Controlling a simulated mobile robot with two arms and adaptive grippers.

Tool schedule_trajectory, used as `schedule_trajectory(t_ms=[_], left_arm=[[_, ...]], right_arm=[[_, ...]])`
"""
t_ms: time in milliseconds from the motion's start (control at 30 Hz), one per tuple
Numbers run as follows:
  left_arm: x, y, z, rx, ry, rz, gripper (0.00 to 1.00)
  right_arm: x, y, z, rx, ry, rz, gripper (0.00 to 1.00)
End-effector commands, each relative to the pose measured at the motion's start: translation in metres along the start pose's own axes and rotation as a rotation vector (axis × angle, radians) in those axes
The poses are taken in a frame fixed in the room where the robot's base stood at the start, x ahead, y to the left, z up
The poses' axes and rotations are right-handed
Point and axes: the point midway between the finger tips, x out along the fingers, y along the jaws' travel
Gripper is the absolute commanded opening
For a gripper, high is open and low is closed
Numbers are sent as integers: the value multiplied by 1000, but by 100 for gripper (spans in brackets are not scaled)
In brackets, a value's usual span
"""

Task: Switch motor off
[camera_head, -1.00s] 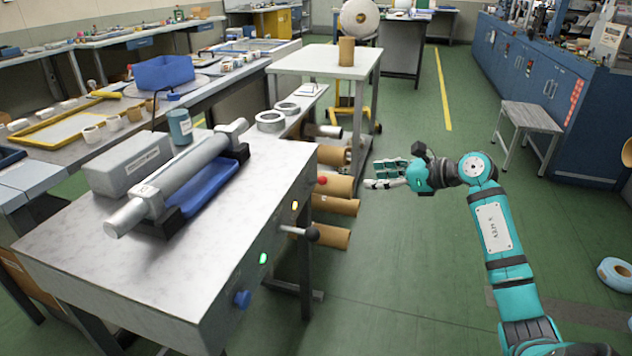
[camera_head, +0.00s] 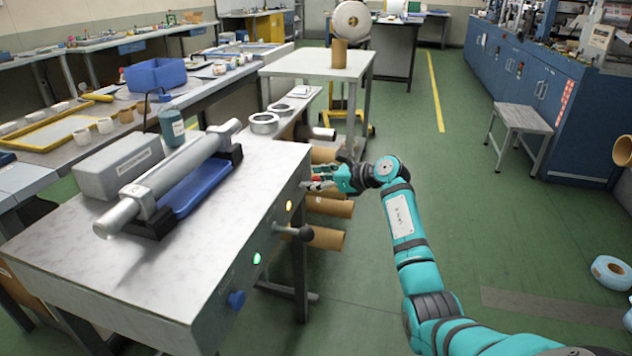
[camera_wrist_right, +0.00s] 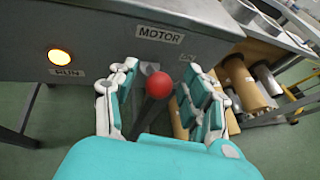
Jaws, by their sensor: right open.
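The motor switch is a lever with a red ball knob (camera_wrist_right: 159,84) on a dark stalk, below the "MOTOR" label (camera_wrist_right: 160,34) on the bench's side panel. In the wrist view the knob sits between the fingers of my open right gripper (camera_wrist_right: 160,92), with gaps on both sides. In the head view the right gripper (camera_head: 318,180) is beside the bench's right side and partly covers the red knob. A yellow lamp (camera_wrist_right: 60,58) labelled "RUN" is lit; it also shows in the head view (camera_head: 289,206). My left gripper is out of view.
A black ball-ended lever (camera_head: 304,233), a lit green lamp (camera_head: 256,258) and a blue knob (camera_head: 236,299) are on the same panel. Cardboard tubes (camera_head: 328,207) lie beyond the gripper. A metal roller (camera_head: 165,180) lies across the bench top.

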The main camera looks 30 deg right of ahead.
Motion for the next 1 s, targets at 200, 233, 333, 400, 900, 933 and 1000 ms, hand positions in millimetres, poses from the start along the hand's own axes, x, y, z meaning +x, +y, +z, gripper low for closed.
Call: schedule_trajectory(t_ms=[200, 233, 333, 400, 900, 933, 1000], left_arm=[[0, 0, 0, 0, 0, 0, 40], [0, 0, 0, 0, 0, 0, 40], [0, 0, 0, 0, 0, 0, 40], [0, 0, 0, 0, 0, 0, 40], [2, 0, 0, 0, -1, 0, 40], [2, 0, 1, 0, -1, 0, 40], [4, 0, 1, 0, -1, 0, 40]], right_arm=[[2, 0, 0, 0, 1, 1, 49], [2, 0, 0, 0, 1, 1, 49], [2, 0, 0, 0, 1, 1, 41], [2, 0, 0, 0, 1, 1, 32], [1, -1, -1, 1, -2, -2, 0], [1, -1, -1, 1, -4, -2, 0], [1, -1, -2, 2, -9, -2, 0]])
